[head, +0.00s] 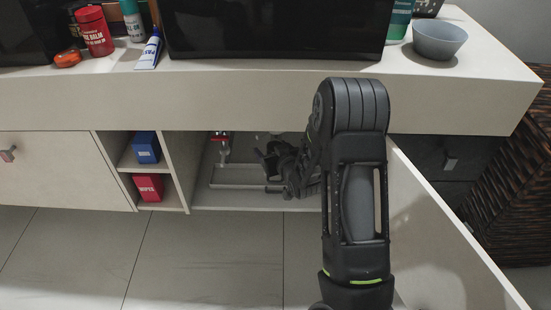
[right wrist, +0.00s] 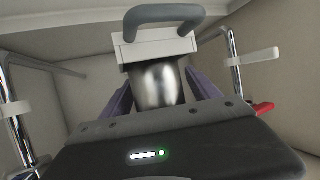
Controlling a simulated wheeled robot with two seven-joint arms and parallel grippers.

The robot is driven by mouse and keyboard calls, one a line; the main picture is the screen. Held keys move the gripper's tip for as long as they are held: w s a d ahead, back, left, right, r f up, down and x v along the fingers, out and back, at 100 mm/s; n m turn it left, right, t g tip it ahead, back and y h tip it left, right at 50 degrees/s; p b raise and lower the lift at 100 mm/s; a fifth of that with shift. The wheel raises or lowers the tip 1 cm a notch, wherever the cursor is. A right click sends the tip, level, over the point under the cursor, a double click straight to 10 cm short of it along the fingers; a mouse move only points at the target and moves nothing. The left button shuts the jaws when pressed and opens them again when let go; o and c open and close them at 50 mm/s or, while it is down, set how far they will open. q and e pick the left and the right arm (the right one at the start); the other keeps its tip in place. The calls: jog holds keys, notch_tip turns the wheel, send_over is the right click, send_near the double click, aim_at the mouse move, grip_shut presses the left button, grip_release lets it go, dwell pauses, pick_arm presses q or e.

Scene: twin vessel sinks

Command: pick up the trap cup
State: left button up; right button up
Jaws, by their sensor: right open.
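A shiny metal cup-shaped cylinder (right wrist: 158,86), which looks like the trap cup, shows in the right wrist view. My right gripper (right wrist: 160,90) is open, with one purple-grey finger on each side of it. I cannot tell whether the fingers touch it. A pale block (right wrist: 154,49) with a grey curved pipe or handle (right wrist: 163,13) is right beyond the cup. In the head view my right gripper (head: 275,161) is inside the open cabinet under the counter, and my own arm hides much of that space. The cup cannot be made out there. My left gripper is out of view.
Chrome pipes (right wrist: 233,60) stand at both sides inside the cabinet (head: 240,203), one near a red handle (right wrist: 263,107). A red valve (head: 221,139) shows left of my gripper. An open door (head: 440,235) is at right. Shelves hold a blue box (head: 146,147) and red box (head: 149,187).

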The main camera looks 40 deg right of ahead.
jog(key=shift+c, duration=0.3)
grip_shut()
dwell(0.7)
